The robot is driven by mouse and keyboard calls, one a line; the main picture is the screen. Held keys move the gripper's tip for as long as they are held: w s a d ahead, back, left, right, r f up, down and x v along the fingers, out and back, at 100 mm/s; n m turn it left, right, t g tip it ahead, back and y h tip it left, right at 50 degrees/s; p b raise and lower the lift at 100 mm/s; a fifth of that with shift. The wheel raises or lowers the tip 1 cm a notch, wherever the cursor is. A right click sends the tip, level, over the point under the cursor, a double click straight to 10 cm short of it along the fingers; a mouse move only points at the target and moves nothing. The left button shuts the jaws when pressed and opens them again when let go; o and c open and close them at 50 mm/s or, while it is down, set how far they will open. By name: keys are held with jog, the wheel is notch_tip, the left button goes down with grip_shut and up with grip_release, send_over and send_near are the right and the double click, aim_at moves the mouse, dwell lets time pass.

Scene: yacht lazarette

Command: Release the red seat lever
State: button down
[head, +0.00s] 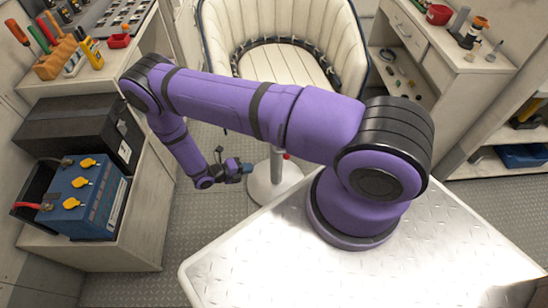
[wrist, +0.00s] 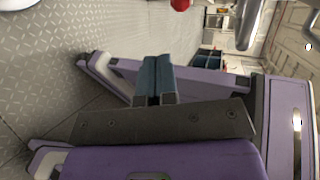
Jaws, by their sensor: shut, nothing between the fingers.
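The white padded seat (head: 272,66) stands on a round white pedestal (head: 276,180) beyond my arm. A small red tip (head: 286,156), which looks like the end of the seat lever, shows beside the pedestal, under the seat. The rest of the lever is hidden. A red knob (wrist: 181,4) also shows at the top edge of the wrist view, cut off by the frame. My gripper (head: 246,168) is left of the pedestal, apart from the red tip. Its blue-grey fingertips (wrist: 152,75) are together and empty in the wrist view.
A blue battery (head: 84,195) and a black case (head: 80,130) sit on the left bench, below several tools. A white workbench (head: 445,40) stands at the back right. The metal floor (head: 205,245) around the pedestal is clear.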

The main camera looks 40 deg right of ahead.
jog(key=r+x, duration=0.2)
jog(key=x, duration=1.1)
jog(key=shift+d, duration=0.4)
jog(key=shift+s+d+n+t, duration=0.3)
jog(key=shift+d+t, duration=0.1)
jog(key=shift+d, duration=0.15)
jog(key=shift+s+d+n+t, duration=0.3)
jog(key=shift+d+t, duration=0.1)
jog(key=shift+d, duration=0.1)
